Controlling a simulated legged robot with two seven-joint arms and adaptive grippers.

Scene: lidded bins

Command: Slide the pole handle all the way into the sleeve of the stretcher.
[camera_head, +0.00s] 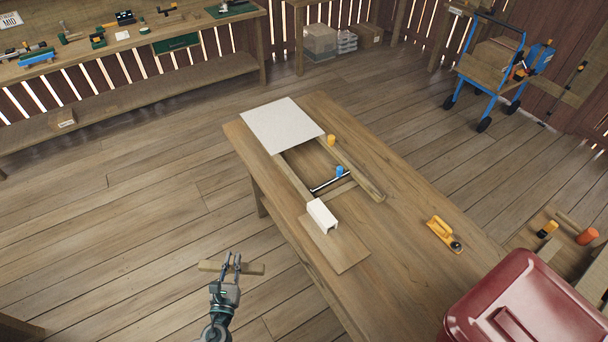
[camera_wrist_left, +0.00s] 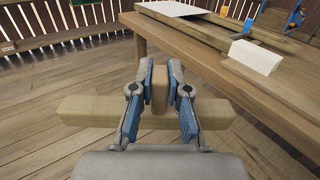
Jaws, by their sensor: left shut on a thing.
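My left gripper (camera_head: 233,262) is shut on a wooden pole handle (camera_head: 252,269), held in the air left of the table's near edge. In the left wrist view, the fingers (camera_wrist_left: 160,92) pinch an upright wooden piece, with the handle's bar (camera_wrist_left: 92,109) running crosswise beyond them. The stretcher lies on the table: a white panel (camera_head: 282,125) with wooden rails (camera_head: 357,174). A white sleeve-like block (camera_head: 321,214) sits at the near end of the left rail, apart from the handle; it also shows in the left wrist view (camera_wrist_left: 255,57). My right gripper is out of view.
The wooden table (camera_head: 390,225) has a flat board (camera_head: 335,245) below the sleeve. A blue-topped piece (camera_head: 339,171), a yellow cylinder (camera_head: 331,140) and a yellow tool (camera_head: 442,232) are on it. A red lidded bin (camera_head: 530,300) stands lower right. Floor left of the table is clear.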

